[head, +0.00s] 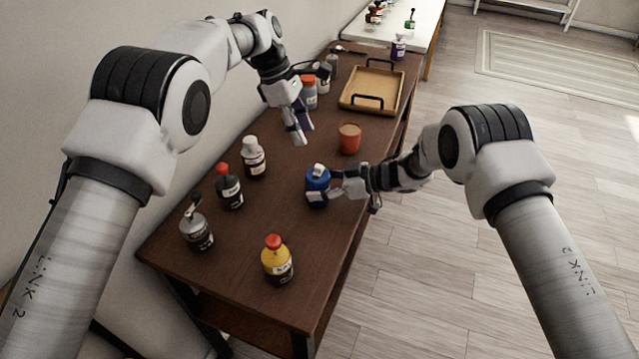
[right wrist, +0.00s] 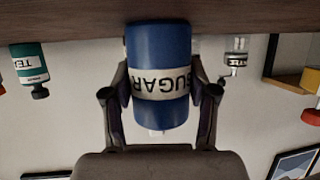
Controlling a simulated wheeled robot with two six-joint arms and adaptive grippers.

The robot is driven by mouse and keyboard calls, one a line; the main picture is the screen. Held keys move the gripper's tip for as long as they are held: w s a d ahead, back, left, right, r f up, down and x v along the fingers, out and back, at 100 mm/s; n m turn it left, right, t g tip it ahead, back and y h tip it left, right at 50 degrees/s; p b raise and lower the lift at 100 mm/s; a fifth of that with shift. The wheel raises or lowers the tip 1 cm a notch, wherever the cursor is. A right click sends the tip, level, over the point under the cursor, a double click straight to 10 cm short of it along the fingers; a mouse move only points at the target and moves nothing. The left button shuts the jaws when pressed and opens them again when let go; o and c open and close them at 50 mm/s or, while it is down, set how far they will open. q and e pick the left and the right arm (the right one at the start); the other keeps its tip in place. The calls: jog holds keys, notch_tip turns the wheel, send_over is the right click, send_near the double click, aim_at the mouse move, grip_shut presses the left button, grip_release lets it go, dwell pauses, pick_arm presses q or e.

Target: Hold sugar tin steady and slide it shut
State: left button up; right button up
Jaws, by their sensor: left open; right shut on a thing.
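The sugar tin (head: 318,180) is a blue cylinder with a small white piece on top, upright on the brown table. In the right wrist view the sugar tin (right wrist: 160,55) appears upside down, its white label reading SUGAR. My right gripper (head: 326,188) is shut on the tin from the right, with one finger on each side, as the right wrist view also shows (right wrist: 159,95). My left gripper (head: 300,130) is open and empty, pointing down over the table behind the tin. The top piece's exact position is too small to tell.
An orange cup (head: 349,138) stands behind the tin. A wooden tray (head: 371,90) with black handles lies farther back. A white-capped bottle (head: 254,158), a red-capped dark bottle (head: 229,187), a grey pump bottle (head: 196,228) and a yellow bottle (head: 277,261) stand left and in front.

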pick_arm(q)
notch_tip(320, 180, up, 5)
jog(key=m, duration=0.2)
send_near(317, 166)
jog(key=shift+g, duration=0.4)
jog(key=x, duration=0.8)
jog(key=shift+w+d+f, duration=0.2)
jog(key=shift+w+f, duration=0.15)
grip_shut()
